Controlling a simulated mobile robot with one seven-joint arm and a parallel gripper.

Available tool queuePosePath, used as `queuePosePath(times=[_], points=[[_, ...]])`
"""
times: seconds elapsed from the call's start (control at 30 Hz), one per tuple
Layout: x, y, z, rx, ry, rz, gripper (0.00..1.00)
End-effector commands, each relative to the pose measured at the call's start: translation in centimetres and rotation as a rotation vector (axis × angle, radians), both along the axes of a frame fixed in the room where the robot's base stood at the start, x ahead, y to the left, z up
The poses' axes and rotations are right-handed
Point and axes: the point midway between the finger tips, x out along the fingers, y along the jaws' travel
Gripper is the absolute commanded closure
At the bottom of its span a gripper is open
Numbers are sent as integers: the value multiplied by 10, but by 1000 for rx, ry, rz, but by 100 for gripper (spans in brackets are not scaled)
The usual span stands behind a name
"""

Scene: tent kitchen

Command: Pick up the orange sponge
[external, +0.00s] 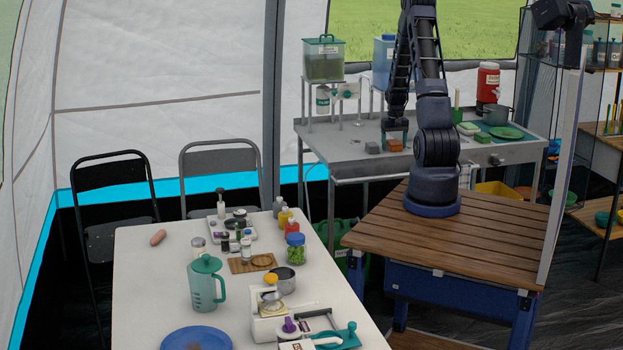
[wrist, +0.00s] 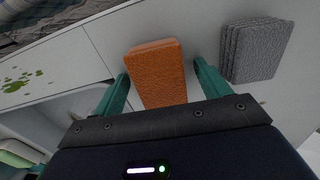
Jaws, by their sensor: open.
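The orange sponge (wrist: 157,72) lies on the grey metal counter in the wrist view, and it shows small in the external view (external: 394,145). My gripper (wrist: 158,84) is open, with its two green fingers on either side of the sponge. The left finger looks close to the sponge's left edge, and a gap shows at the right finger. In the external view my gripper (external: 394,128) is just above the sponge. I cannot tell whether the fingers touch it.
A grey scouring pad stack (wrist: 256,50) lies close to the right of the sponge, and a grey block shows there in the external view (external: 372,147). A sink basin (wrist: 70,115) is at the left. A green plate (external: 507,133) and a pot (external: 496,114) stand farther right on the counter.

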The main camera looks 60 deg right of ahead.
Motion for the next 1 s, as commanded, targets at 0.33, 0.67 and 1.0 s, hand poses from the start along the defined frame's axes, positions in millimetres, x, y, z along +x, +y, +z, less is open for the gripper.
queuePosePath(times=[0.33, 0.67, 1.0], points=[[0, 0, 0, 0, 0, 0, 72], [0, 0, 6, -1, -1, -1, 72], [0, -1, 68, -5, -2, 1, 72]])
